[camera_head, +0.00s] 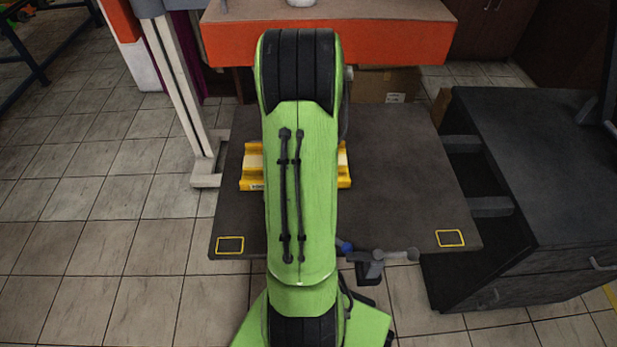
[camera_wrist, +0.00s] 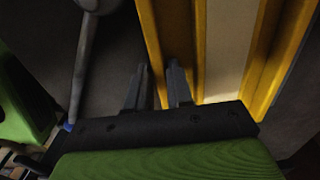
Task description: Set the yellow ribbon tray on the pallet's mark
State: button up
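The yellow ribbon tray (camera_head: 253,166) lies on the dark flat pallet (camera_head: 400,160), its middle hidden behind my green arm in the head view. In the wrist view the tray (camera_wrist: 265,60) shows long yellow walls with a pale strip between them. My gripper (camera_wrist: 158,75) is at the tray's left wall, its two dark fingers apart with yellow between them. I see no clear contact; a narrow dark gap shows by the left finger. The gripper is hidden in the head view. Yellow rectangle marks lie at the pallet's near left (camera_head: 230,245) and near right (camera_head: 450,238) corners.
A dark drawer cabinet (camera_head: 545,190) stands right of the pallet. An orange-fronted table (camera_head: 390,42) is behind it, with a cardboard box (camera_head: 385,84) below. A pale post (camera_head: 180,90) stands at the left. The pallet's right half is clear.

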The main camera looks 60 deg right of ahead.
jog(key=shift+o, duration=1.2)
notch_tip(320, 180, up, 12)
jog(key=r+p, duration=0.1)
jog(key=p, duration=0.3)
jog(key=w+a+r+n, duration=0.4)
jog(key=w+a+n, duration=0.1)
jog(key=a+n, duration=0.1)
jog(key=w+a+r+n+t+h, duration=0.1)
jog(key=a+r+n, duration=0.1)
jog(key=a+n, duration=0.4)
jog(key=w+a+r+n+t, duration=0.2)
jog(key=a+r+n, duration=0.15)
jog(key=a, duration=0.35)
jog(key=s+a+r+n+t+y, duration=0.1)
jog(key=s+a+n, duration=0.5)
jog(key=a+n, duration=0.6)
jog(key=n+t, duration=0.1)
jog(key=n, duration=0.2)
jog(key=shift+a+t, duration=0.3)
jog(key=shift+a, duration=0.05)
